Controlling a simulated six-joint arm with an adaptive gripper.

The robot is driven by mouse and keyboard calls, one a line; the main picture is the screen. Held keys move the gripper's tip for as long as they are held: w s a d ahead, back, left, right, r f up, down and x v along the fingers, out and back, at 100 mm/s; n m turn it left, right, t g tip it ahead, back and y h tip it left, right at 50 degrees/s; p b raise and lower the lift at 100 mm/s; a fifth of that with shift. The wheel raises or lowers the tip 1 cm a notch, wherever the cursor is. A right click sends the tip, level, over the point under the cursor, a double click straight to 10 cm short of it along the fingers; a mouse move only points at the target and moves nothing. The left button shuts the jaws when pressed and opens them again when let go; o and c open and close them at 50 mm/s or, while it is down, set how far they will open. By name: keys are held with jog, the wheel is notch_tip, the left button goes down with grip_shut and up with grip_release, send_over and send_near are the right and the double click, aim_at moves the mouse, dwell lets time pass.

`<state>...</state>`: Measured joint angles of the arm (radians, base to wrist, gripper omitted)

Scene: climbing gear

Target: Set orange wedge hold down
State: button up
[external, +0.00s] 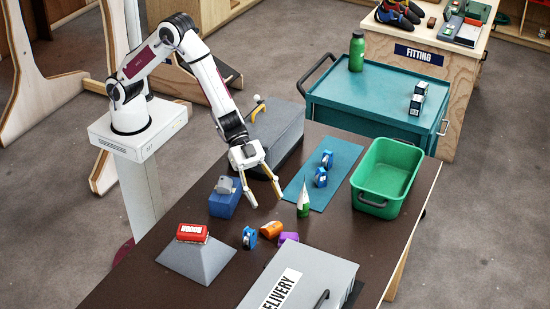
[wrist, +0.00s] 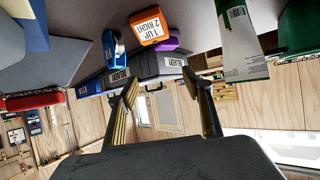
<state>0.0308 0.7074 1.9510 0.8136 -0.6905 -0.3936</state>
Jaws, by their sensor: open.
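The orange wedge hold (external: 271,229) lies on the dark table, between a blue roll (external: 250,237) and a purple hold (external: 289,238). In the wrist view the orange hold (wrist: 151,24) shows printed text reading "1 UP 2 RIGHT", with the purple hold (wrist: 166,44) partly hidden behind it. My gripper (external: 266,200) is above the table, behind the orange hold and apart from it. Its two fingers (wrist: 160,82) are spread with nothing between them.
A green-and-white cone-shaped item (external: 303,203) stands right of my gripper. A blue block (external: 225,200) with a grey top is at its left. A grey delivery box (external: 325,272) is in front; a green bin (external: 371,202) is at right.

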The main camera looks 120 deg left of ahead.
jog(key=shift+f, duration=0.1)
dwell(0.3)
send_near(272, 225)
jog(key=shift+x, duration=2.25)
jog(key=shift+f, duration=0.55)
jog(key=shift+x, duration=2.5)
jog(key=c, duration=1.1)
jog(key=shift+r, duration=0.2)
